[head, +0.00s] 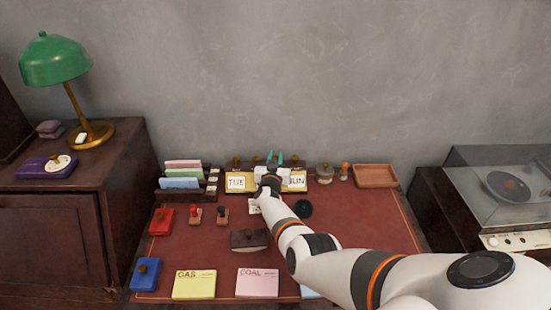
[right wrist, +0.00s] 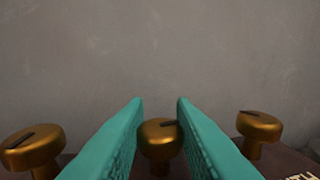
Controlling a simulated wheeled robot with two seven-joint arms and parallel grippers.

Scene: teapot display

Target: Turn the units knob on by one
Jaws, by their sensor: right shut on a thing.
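The perpetual calendar (head: 237,183) stands at the back of the desk. It shows TUE at left and a card ending in UN at right; my arm hides most of the middle. My right gripper (head: 275,156) is over its top edge, its teal fingers pointing to the wall. In the right wrist view the fingers (right wrist: 159,103) are on either side of the brass units knob (right wrist: 158,142), shut on it. A brass knob (right wrist: 34,150) is to the left, and the month knob (right wrist: 259,128) is to the right, by the letters TH. My left gripper is not in view.
A blotter (head: 248,240), pads and stamps lie on the red desk top (head: 370,225). A record player (head: 505,190) stands far right.

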